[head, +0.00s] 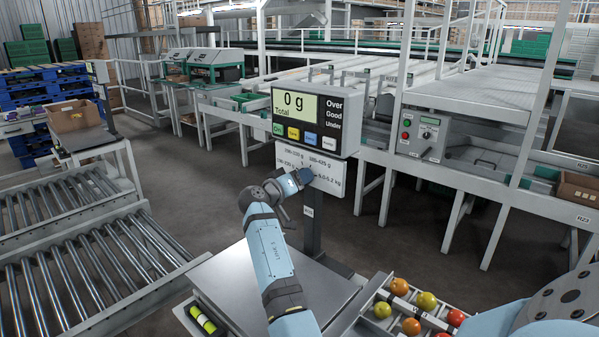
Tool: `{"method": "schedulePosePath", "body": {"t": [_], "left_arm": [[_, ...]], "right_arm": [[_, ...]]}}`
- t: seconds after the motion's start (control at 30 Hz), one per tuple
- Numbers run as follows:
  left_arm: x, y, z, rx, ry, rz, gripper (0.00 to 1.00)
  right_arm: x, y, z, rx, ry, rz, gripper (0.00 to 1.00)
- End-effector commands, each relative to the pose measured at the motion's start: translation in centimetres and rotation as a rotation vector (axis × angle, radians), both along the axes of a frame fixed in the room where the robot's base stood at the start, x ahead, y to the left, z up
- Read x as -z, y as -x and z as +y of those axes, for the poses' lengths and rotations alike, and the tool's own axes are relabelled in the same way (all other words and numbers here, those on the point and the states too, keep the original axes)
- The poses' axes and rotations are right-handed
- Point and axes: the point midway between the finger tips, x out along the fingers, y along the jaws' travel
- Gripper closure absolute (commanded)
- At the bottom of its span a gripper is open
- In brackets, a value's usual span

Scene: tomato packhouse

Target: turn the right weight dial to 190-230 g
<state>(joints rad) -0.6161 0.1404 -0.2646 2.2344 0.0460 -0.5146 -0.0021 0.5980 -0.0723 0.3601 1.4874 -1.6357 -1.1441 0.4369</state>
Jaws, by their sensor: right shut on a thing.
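The scale display (307,112) reads "0 g Total", with Over, Good and Under beside it. A white label plate (336,160) hangs below it on the post and carries printed weight ranges, too small to read surely. My right gripper (304,177) is at the front of this plate, shut on what appears to be the weight dial. The gripper hides the dial, so its pointer and setting cannot be made out. My right arm reaches up from the bottom middle. My left gripper is not in view.
A bare steel platform (228,275) lies below the post. A divided crate (350,321) of red, orange and yellow-green tomatoes stands at its right. Roller conveyors (90,270) fill the left. A white machine frame (480,180) stands behind right. Open floor lies between.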

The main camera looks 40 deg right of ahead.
Motion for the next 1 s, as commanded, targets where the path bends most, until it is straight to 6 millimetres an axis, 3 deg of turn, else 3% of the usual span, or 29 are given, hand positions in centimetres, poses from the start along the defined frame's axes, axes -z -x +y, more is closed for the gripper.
{"method": "schedulePosePath", "body": {"t": [1.0], "left_arm": [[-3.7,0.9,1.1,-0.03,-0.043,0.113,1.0]], "right_arm": [[-0.5,0.1,0.0,-0.001,0.082,0.966,0.77]]}}
